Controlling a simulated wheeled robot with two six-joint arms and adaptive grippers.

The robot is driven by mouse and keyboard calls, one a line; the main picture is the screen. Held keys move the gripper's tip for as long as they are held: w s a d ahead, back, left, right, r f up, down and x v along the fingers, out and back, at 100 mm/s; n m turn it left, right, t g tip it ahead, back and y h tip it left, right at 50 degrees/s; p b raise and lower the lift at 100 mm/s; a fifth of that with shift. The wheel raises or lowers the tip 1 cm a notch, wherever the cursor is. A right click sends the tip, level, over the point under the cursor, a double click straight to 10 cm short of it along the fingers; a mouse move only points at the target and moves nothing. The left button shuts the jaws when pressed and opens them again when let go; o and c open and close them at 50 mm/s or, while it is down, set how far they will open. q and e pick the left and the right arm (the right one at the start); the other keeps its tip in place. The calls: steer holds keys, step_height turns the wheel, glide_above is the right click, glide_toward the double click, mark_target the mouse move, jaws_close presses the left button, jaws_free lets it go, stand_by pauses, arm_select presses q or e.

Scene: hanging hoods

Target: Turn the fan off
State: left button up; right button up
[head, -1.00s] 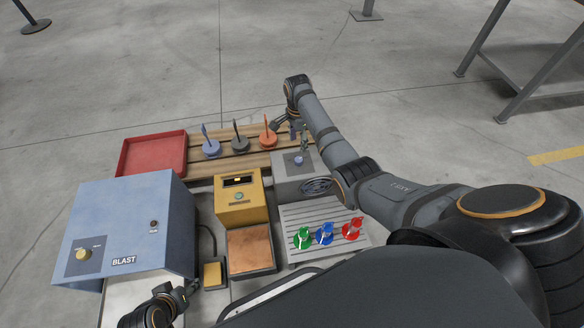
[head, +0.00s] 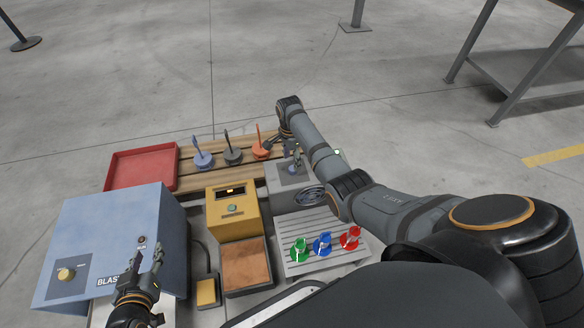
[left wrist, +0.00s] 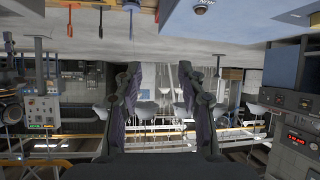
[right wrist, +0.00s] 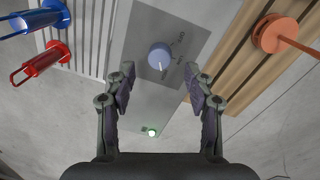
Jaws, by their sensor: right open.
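The fan is a grey box with a round dark grille (head: 310,196) at the right of the bench in the head view. In the right wrist view its blue-grey round knob (right wrist: 159,55) sits on a dark plate, with a white mark at its lower edge and small lettering beside it. A green lamp (right wrist: 151,132) glows on the box. My right gripper (head: 292,163) is open over the fan box; the knob shows ahead between its fingers (right wrist: 162,85), apparently untouched. My left gripper (head: 146,262) is open and empty in front of the blue BLAST box.
The blue BLAST box (head: 110,230) has a yellow knob. A yellow box (head: 232,212) stands left of the fan. Orange (head: 260,150), grey and blue handled pieces stand behind. Green, blue and red (head: 349,238) pieces stand on the ribbed plate in front. A red tray (head: 142,168) is at far left.

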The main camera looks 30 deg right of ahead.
mark_target(292, 169)
step_height(292, 169, down, 3)
steer(key=shift+s+r+b, duration=0.1)
steer(key=shift+r+b, duration=0.05)
steer(key=shift+b, duration=0.55)
arm_select(q)
steer(key=w+r+t, duration=0.2)
steer(key=r+t, duration=0.3)
steer(key=r, duration=0.6)
steer(key=w+r+t, duration=0.2)
steer(key=r+t, duration=0.3)
steer(key=r, duration=0.6)
steer(key=shift+w+a+r+m+b, duration=0.2)
steer(key=shift+w+a+m+b, duration=0.1)
steer(key=shift+w+b, duration=0.15)
arm_select(e)
steer(key=shift+f, duration=0.9)
jaws_close()
